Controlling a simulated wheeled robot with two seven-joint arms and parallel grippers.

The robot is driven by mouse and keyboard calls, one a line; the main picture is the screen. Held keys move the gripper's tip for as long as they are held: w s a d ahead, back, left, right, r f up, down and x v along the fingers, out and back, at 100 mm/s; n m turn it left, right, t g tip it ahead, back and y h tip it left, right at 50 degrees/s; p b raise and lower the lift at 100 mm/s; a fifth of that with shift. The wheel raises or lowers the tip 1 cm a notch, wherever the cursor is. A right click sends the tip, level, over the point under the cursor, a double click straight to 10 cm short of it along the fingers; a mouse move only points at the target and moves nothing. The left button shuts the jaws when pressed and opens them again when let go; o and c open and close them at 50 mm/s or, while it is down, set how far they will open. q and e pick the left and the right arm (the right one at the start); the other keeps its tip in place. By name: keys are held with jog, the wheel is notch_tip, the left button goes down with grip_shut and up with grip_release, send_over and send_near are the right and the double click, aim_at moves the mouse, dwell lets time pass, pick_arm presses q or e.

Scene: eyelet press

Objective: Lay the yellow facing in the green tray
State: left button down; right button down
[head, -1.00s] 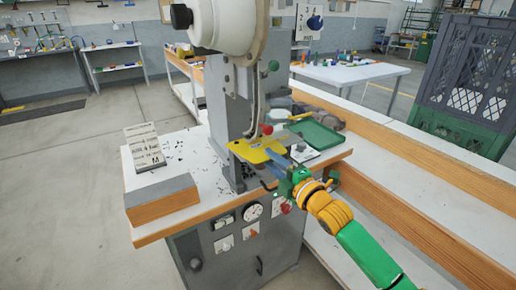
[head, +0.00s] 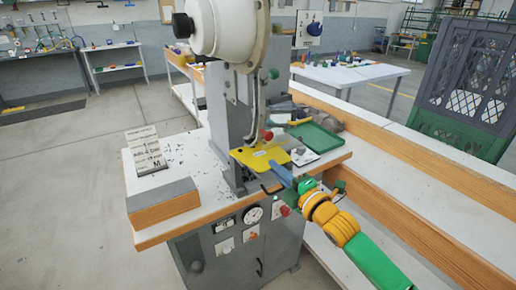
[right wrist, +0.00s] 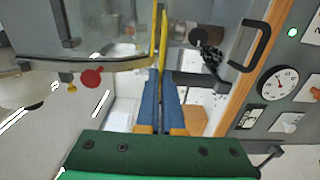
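The yellow facing (head: 252,158) is a flat plate at the press, under its red-knobbed head. My right gripper (head: 281,175) reaches it from the front right, with its blue fingers close together at the facing's near right edge. In the right wrist view the facing shows edge-on as a thin yellow strip (right wrist: 163,45) between the nearly closed fingertips (right wrist: 160,82). The green tray (head: 322,142) lies behind and to the right of the facing on the press table, and looks empty. My left gripper is out of view.
The grey press column (head: 228,105) stands right behind the facing. A wooden-edged bench (head: 400,150) runs along the right. Dark bits are scattered left of the press.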

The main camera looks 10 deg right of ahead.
jog(key=p+v, duration=0.4)
jog(key=v, duration=0.8)
jog(key=shift+r, duration=0.1)
jog(key=s+a+r+n+g+y, duration=0.1)
jog(key=s+r+n+g+y, duration=0.2)
jog(key=s+r, duration=0.4)
jog(key=s+a+f+n+g+y, duration=0.2)
jog(key=s+f+n+g+y, duration=0.1)
jog(key=s+f+y, duration=0.2)
jog(key=shift+s+a+f+n, duration=0.3)
jog(key=shift+s+n, duration=0.1)
jog(key=shift+s, duration=0.25)
